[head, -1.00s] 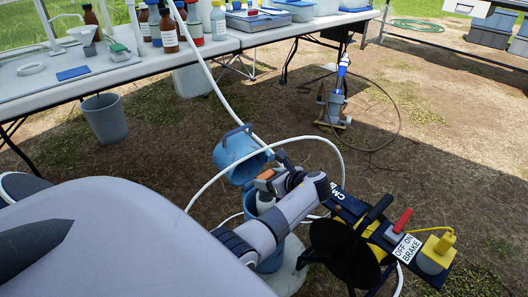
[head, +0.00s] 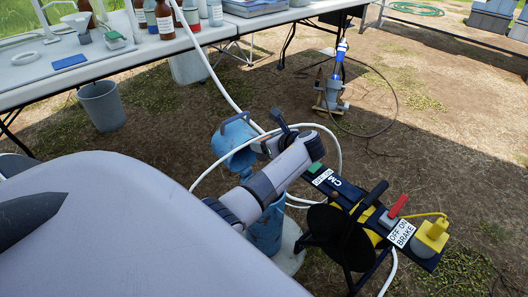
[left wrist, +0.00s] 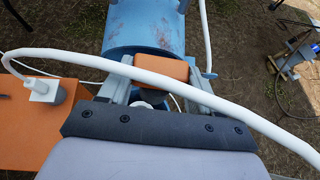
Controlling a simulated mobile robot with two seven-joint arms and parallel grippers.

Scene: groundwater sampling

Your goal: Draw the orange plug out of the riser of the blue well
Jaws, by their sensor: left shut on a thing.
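The blue well (head: 266,232) stands in the lower middle of the head view, its hinged blue cap (head: 228,147) swung open to the left. My left gripper (head: 268,146) is above the well and shut on the orange plug (left wrist: 161,70), whose block sits between the two fingers in the left wrist view. A pale round part shows just below the plug there, mostly covered by my wrist. The riser is hidden behind my arm in the head view, so I cannot tell whether the plug's lower end is clear of it. My right gripper is not in view.
A white hose (head: 216,75) loops close around my left wrist and crosses the left wrist view (left wrist: 175,76). A black and yellow reel with controls (head: 345,232) stands just right of the well. A table (head: 140,62) with bottles is behind. Bare ground lies beyond the reel.

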